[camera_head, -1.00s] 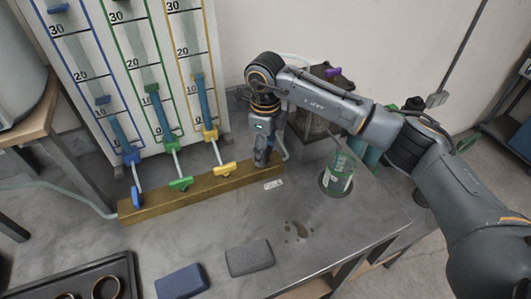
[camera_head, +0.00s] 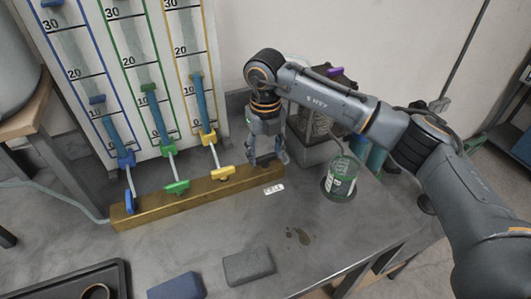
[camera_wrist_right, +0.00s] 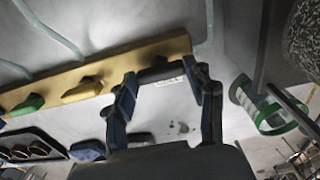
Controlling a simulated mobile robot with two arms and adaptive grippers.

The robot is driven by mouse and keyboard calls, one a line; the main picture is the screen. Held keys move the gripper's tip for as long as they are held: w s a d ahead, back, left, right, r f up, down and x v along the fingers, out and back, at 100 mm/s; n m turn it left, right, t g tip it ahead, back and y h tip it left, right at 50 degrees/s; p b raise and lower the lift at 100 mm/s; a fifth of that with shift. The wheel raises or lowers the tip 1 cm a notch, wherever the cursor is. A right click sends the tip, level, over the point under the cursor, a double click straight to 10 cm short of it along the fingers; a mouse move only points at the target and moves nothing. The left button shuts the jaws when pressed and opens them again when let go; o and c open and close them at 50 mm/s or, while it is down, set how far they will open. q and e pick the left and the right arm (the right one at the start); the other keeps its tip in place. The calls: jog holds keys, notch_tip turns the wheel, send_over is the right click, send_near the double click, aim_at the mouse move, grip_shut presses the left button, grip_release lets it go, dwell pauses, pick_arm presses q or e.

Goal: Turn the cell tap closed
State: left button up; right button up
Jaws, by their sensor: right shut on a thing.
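A brass-coloured bar (camera_head: 200,190) runs along the bench below the gauge board, with blue (camera_head: 130,202), green (camera_head: 177,187) and yellow (camera_head: 222,173) tap handles. The cell tap appears to be the dark handle (camera_wrist_right: 158,73) at the bar's right end, seen in the right wrist view. My right gripper (camera_head: 267,161) points down over that end, shut on the dark handle, with one finger at each side of it in the wrist view (camera_wrist_right: 166,92). My left gripper is not in view.
A glass jar with green (camera_head: 341,178) stands right of my right gripper. A small white label (camera_head: 274,189) lies in front of the bar. A grey pad (camera_head: 249,266), a blue pad (camera_head: 177,287) and a black tray (camera_head: 65,282) lie nearer.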

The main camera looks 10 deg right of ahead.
aim_at(265, 155)
dwell(0.6)
jog(key=o, duration=1.2)
jog(key=shift+c, duration=0.2)
jog(key=shift+r, duration=0.15)
notch_tip(265, 155, up, 12)
